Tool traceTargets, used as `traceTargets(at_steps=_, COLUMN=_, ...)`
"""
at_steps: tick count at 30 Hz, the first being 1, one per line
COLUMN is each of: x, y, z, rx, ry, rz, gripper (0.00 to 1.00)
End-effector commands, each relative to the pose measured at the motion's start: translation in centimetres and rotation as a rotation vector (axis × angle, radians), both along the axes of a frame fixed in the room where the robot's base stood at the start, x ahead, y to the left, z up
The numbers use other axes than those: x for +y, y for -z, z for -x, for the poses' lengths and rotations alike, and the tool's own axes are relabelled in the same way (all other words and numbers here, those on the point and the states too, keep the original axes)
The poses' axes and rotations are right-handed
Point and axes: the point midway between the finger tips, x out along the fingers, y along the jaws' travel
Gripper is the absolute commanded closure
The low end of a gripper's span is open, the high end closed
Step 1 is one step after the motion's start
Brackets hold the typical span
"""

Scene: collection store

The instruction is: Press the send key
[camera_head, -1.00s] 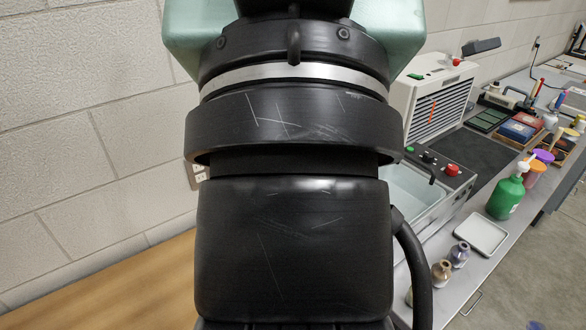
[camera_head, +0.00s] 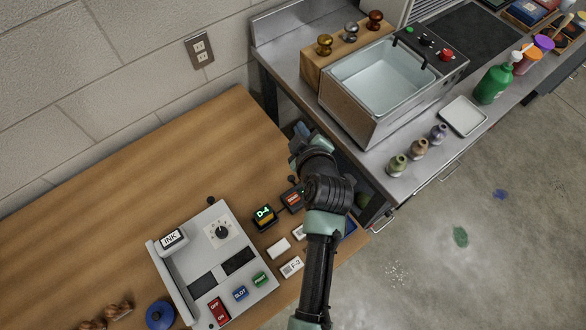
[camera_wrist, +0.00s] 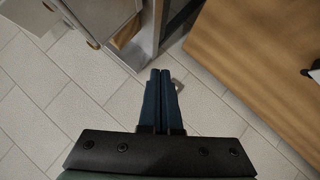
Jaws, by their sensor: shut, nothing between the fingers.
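No key that I can read as "send" shows. A grey console (camera_head: 225,262) on the wooden desk carries an INK label (camera_head: 172,239), a dial (camera_head: 222,231), a red OFF/ON switch (camera_head: 218,310), a blue key (camera_head: 240,293) and a green key (camera_head: 260,279) with lettering too small to read. A small box with a lit D-4 display (camera_head: 264,215) stands to its right, and another dark box (camera_head: 293,198) is partly hidden by my arm. My gripper (camera_head: 302,130) is beyond the desk's right edge, away from the console. In the wrist view my gripper (camera_wrist: 160,72) is shut and empty above the tiled floor.
The wooden desk (camera_head: 130,170) is bare at its back. White labelled blocks (camera_head: 291,267) lie right of the console, near my arm. A metal counter (camera_head: 400,180) with a water basin (camera_head: 380,75) and small bottles (camera_head: 418,148) stands to the right. A blue round object (camera_head: 160,315) is at the front.

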Motion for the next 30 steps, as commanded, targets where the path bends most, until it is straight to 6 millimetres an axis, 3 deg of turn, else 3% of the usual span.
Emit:
traceTargets(at_steps=3, x=0.4, y=5.1, z=3.6, rx=0.120, ry=-0.063, rz=0.037, gripper=1.00)
traceTargets(at_steps=6, x=0.8, y=8.0, z=5.7, rx=0.180, ry=-0.104, rz=0.056, gripper=1.00)
traceTargets(at_steps=9, x=1.0, y=9.5, z=7.0, rx=0.213, ry=-0.129, rz=0.065, gripper=1.00)
traceTargets(at_steps=24, x=1.1, y=10.4, z=7.6, rx=0.223, ry=-0.141, rz=0.071, gripper=1.00)
traceTargets(at_steps=30, x=1.1, y=11.8, z=7.5, rx=0.224, ry=-0.140, rz=0.070, gripper=1.00)
